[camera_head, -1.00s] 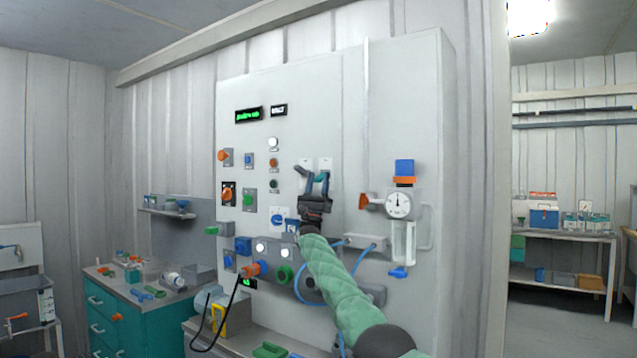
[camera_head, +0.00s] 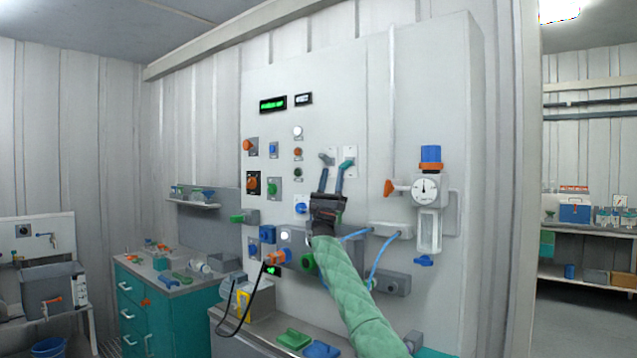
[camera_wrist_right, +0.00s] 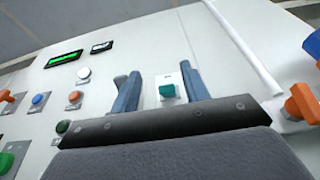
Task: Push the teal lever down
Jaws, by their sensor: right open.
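The teal lever (camera_head: 348,164) is on a small white plate on the tall grey panel. Beside it on the left is a grey lever (camera_head: 326,159) on its own plate. My right gripper (camera_head: 332,172) is open and empty, its two blue-grey fingers pointing up at the panel just by the levers. In the right wrist view the teal lever (camera_wrist_right: 167,90) shows between the fingers, nearer the right one. The grey lever (camera_wrist_right: 120,82) is partly behind the left finger. I cannot tell whether a finger touches either lever. My left gripper is not in view.
Left of the levers are several buttons, knobs and a green display (camera_head: 273,104). To the right are an orange handle (camera_head: 396,188) and a round gauge (camera_head: 425,189). Blue hoses (camera_head: 378,258) and a grey block (camera_head: 391,230) lie below. A teal cabinet (camera_head: 133,312) stands at the left.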

